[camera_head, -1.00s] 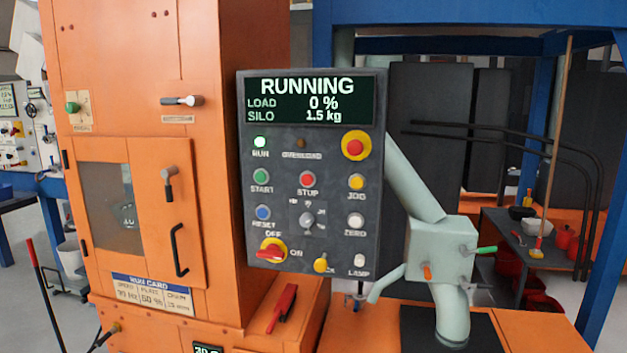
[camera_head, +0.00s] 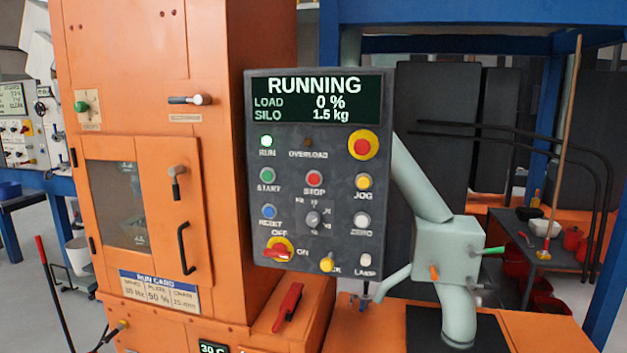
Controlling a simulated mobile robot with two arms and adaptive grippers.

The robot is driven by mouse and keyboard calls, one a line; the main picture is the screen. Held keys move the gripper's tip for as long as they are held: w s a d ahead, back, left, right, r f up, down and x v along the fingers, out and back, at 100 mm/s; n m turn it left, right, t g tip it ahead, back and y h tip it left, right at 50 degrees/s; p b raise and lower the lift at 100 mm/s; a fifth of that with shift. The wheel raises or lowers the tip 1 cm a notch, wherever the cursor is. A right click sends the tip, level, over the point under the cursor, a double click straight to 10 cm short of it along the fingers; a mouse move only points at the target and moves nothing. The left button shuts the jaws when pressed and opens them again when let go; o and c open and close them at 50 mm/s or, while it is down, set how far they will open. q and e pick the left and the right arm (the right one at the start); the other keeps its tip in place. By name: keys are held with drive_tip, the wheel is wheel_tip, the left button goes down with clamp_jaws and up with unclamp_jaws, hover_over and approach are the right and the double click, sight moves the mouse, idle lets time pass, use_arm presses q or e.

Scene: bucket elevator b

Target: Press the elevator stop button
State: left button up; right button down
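The red stop button (camera_head: 314,178) sits in the middle of the grey control panel (camera_head: 290,235), above the label STOP. The panel's display (camera_head: 316,100) reads RUNNING, LOAD 0 %, SILO 1.5 kg. The green RUN lamp (camera_head: 266,142) is lit and the overload lamp (camera_head: 308,143) is dark. The green start button (camera_head: 267,175) is left of the stop button, and the yellow jog button (camera_head: 363,182) is right of it. A red emergency button on a yellow ring (camera_head: 363,145) is at the upper right. Neither of my grippers shows in the head view.
The orange elevator cabinet (camera_head: 190,60) stands left of the panel, with a windowed door and a black handle (camera_head: 184,248). A pale green pipe with a box (camera_head: 448,250) stands to the right. A red lever (camera_head: 288,302) is below the panel. Blue frame posts stand at the right.

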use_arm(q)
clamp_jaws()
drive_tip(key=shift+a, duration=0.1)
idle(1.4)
